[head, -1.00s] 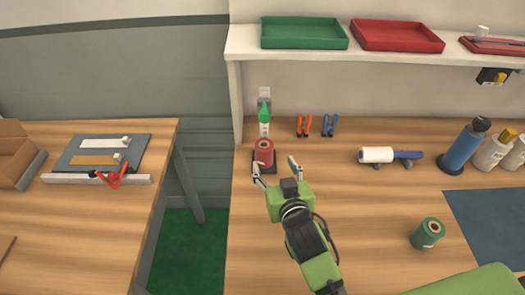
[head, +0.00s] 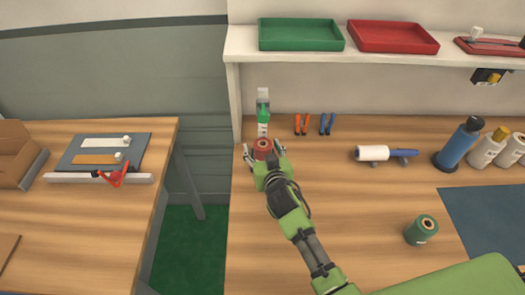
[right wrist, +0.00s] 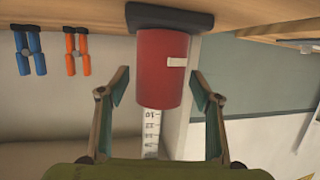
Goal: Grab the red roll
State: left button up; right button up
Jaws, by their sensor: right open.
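The red roll (head: 263,146) stands on the wooden bench at its left end, partly hidden by my right gripper in the head view. In the right wrist view the red roll (right wrist: 163,75) rests on a dark base (right wrist: 170,18) and has a small pale label. My right gripper (head: 264,152) is open, with one finger on each side of the roll. In the right wrist view, gaps show between the roll and both fingers of the right gripper (right wrist: 161,100). My left gripper is not in view.
A green roll (head: 421,230) stands nearer the front. A shelf (head: 400,62) with trays hangs above.

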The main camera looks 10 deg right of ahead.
jog(key=c, duration=1.4)
jog(key=shift+r, duration=0.1)
